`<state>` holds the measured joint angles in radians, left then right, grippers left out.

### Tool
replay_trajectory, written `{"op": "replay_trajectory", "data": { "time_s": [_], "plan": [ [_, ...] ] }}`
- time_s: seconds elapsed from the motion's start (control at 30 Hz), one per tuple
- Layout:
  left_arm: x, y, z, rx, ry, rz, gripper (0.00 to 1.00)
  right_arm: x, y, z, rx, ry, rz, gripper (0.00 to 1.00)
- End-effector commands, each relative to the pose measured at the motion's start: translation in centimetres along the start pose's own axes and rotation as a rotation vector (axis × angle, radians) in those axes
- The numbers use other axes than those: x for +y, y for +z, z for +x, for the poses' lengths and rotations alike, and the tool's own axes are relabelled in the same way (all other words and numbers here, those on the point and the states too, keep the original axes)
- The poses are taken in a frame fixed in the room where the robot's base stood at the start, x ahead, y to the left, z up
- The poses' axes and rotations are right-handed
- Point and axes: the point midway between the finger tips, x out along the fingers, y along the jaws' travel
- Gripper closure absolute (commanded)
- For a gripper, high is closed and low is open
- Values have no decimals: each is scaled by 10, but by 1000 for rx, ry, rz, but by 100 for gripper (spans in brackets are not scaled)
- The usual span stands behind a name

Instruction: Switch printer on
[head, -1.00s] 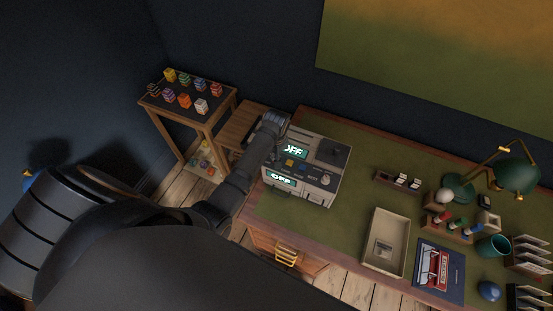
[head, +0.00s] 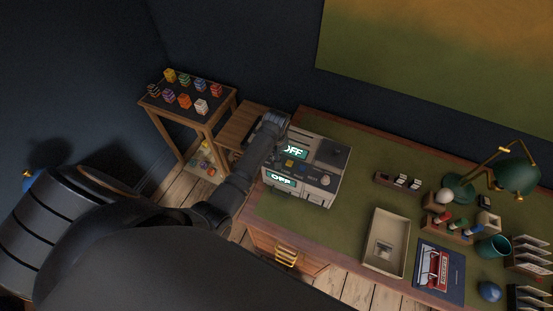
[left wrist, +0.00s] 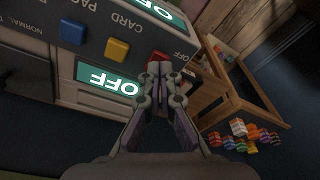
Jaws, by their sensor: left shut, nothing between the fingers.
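The printer (head: 325,188) is a pale box with a dark control panel at the left end of the green desk. Its two screens both read OFF; one screen (left wrist: 108,77) shows upside down in the left wrist view. That view also shows a blue button (left wrist: 72,31), a yellow button (left wrist: 117,48) and a red button (left wrist: 159,57) on the panel. My left gripper (left wrist: 160,73) is shut and empty, with its fingertips close by the red button. Contact cannot be told. In the head view the left gripper (head: 272,124) is over the printer's left side.
A small wooden stand (head: 205,124) with several coloured blocks is left of the desk. A cream tray (head: 370,255), a blue book (head: 425,290) and a green lamp (head: 514,176) are to the right. Green desktop (head: 350,208) lies clear beside the printer.

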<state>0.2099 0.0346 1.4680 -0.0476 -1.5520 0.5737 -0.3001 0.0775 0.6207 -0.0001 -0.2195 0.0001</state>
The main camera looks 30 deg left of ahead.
Motion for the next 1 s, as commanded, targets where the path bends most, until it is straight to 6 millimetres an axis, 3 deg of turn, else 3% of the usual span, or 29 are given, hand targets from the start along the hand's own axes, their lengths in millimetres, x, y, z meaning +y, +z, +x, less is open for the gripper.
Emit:
{"op": "replay_trajectory", "data": {
  "time_s": [1.0],
  "plan": [
    [0, 2, 13, 0, 0, 0, 100, 2, 1, 6, -1, 4, -1, 100]
  ]
}}
